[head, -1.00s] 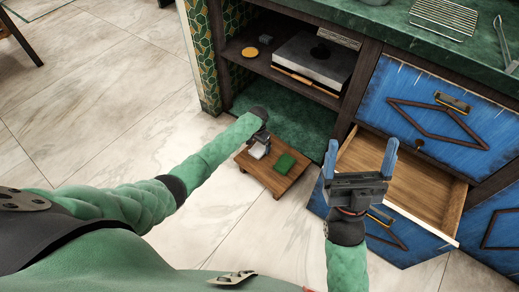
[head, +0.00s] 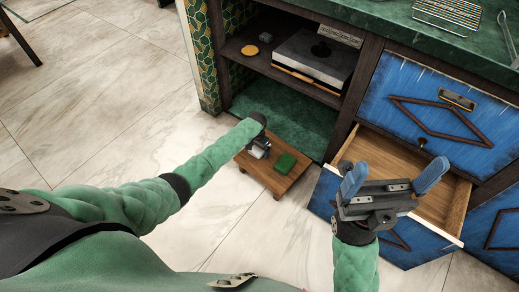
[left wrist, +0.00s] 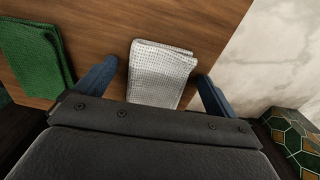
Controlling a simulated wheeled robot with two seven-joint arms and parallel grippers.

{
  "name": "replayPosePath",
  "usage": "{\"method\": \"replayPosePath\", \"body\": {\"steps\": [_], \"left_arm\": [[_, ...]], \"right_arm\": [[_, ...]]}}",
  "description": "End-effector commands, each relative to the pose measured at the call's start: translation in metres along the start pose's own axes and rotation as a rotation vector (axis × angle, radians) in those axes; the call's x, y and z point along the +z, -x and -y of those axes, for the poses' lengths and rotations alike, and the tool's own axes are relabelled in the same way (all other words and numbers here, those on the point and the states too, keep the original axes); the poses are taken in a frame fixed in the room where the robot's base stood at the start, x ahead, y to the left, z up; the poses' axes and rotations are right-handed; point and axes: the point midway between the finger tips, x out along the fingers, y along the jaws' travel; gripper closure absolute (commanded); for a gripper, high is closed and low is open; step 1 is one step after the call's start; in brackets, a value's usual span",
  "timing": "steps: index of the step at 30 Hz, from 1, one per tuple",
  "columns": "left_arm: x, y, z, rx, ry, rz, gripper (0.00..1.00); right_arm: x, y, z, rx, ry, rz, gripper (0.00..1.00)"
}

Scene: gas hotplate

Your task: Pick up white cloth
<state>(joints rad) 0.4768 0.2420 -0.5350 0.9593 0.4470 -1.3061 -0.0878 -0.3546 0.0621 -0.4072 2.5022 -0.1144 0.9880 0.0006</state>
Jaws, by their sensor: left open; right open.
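The white cloth (left wrist: 160,72) lies folded on a small wooden table (head: 278,183). In the left wrist view it sits between the two blue fingers of my open left gripper (left wrist: 158,88), with gaps on both sides. I cannot tell how high the fingertips are above the table top. In the head view my left gripper (head: 260,148) is over the table and hides most of the cloth. My right gripper (head: 397,180) is open and empty, in front of the open drawer.
A green cloth (head: 284,163) lies beside the white one on the table. The open wooden drawer (head: 452,205) juts out at the right. The hotplate (head: 312,58) is on the cabinet shelf (head: 262,62). The tiled floor at the left is clear.

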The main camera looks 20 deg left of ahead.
Motion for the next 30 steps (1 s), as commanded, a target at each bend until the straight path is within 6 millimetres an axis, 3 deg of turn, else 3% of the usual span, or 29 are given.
{"method": "replayPosePath", "body": {"steps": [5,13,24,30], "left_arm": [[0.0,0.0,0.0,0.0,0.0,0.0,0.05],[0.0,0.0,0.0,0.0,0.0,0.001,0.53],[0.0,0.002,0.0,0.0,0.0,0.001,0.53],[0.001,0.023,0.001,-0.001,-0.001,0.0,0.53]], "right_arm": [[0.0,-0.001,0.0,0.0,0.0,0.0,0.1],[-0.001,0.0,0.0,-0.001,-0.001,0.001,0.1],[0.0,-0.001,0.0,-0.001,0.0,0.003,0.1],[0.0,-0.009,0.0,-0.01,0.011,0.002,0.1]]}}
